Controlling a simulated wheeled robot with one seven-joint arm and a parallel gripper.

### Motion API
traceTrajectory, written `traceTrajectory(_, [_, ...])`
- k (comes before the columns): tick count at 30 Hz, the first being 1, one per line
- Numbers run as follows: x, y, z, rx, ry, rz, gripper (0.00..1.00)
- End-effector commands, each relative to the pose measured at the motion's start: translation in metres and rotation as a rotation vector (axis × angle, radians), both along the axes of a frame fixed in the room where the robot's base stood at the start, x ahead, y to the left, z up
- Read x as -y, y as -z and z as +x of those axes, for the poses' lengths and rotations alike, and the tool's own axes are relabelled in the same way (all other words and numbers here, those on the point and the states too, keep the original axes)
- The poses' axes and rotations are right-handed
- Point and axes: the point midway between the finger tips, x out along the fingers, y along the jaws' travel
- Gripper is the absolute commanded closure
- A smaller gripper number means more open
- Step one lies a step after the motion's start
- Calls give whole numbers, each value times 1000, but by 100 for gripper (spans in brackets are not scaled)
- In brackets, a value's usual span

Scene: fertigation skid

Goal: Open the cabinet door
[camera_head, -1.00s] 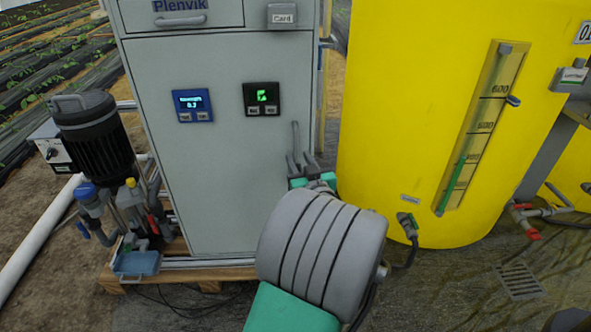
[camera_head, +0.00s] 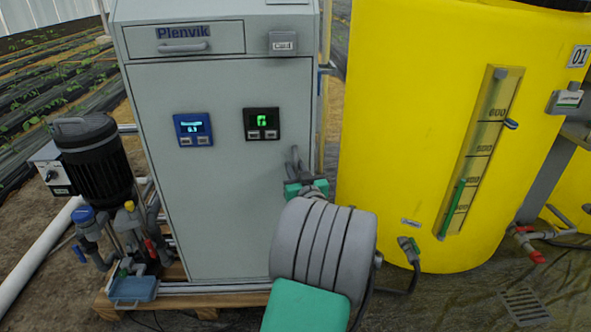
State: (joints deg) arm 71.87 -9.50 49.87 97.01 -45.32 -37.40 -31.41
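The grey cabinet (camera_head: 165,95) stands left of centre. Its front door (camera_head: 220,215) looks flush with the body, with a blue display and a black display on it. The top of an upright grey door handle (camera_head: 295,152) shows at the door's right edge; its lower part is hidden by my gripper. My gripper (camera_head: 298,167) is at this handle, seen from behind, with the grey fingertips beside or around it. My wrist hides much of the gripper, so I cannot tell whether the fingers are closed on the handle.
A drawer (camera_head: 215,40) with its own handle sits above the door. A yellow tank (camera_head: 400,120) stands close on the right, with a hose fitting (camera_head: 408,246) low down. A black pump (camera_head: 95,160) stands left on the wooden pallet (camera_head: 235,300).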

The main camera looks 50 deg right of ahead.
Motion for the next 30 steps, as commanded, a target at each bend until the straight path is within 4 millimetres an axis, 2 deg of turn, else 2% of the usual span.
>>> traceTrajectory(1, [0, 0, 0, 0, 0, 0, 82])
traceTrajectory(8, [0, 0, 0, 0, 0, 0, 100])
traceTrajectory(30, [0, 0, 0, 0, 0, 0, 100])
